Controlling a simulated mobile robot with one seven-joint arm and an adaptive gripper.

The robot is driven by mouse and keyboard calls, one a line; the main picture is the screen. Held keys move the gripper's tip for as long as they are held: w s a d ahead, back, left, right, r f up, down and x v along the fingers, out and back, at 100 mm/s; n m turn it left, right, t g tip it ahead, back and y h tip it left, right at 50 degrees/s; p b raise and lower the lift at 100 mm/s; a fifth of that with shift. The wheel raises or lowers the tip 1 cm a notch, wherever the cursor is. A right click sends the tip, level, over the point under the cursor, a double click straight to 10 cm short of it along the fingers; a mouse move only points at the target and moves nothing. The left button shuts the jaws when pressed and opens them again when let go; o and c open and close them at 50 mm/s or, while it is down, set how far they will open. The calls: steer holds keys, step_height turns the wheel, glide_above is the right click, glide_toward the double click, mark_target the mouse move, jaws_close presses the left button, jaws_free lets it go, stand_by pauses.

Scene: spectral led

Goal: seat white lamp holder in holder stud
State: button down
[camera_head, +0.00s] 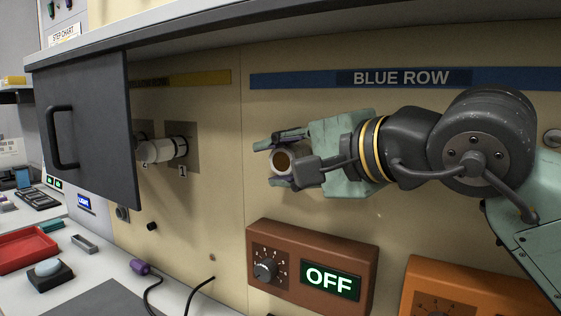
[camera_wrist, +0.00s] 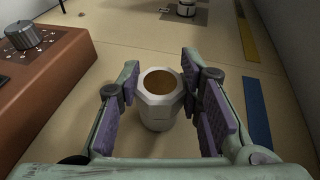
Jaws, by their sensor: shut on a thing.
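My gripper (camera_head: 282,158) is shut on the white lamp holder (camera_head: 272,160), a short faceted cup with a brown round inside. The wrist view shows the lamp holder (camera_wrist: 158,113) between the purple pads of my gripper (camera_wrist: 160,85), its brown end facing the camera. It is held in front of the cream panel, below the blue strip. A white cylindrical fitting (camera_head: 160,150) sticks out from a grey plate marked 1 on the panel to the left. A similar fitting shows at the top of the wrist view (camera_wrist: 187,9). I cannot identify a bare holder stud.
An open dark cabinet door (camera_head: 92,128) stands left of the plates. A brown box (camera_head: 312,268) reading OFF, with a knob, is below my gripper, and an orange box (camera_head: 470,290) is to its right. A shelf edge (camera_head: 250,28) overhangs the panel.

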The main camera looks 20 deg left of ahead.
steer(key=c, duration=1.1)
jaws_free()
steer(key=shift+o, duration=0.2)
steer(key=v, duration=0.7)
steer(key=shift+s+d, duration=0.2)
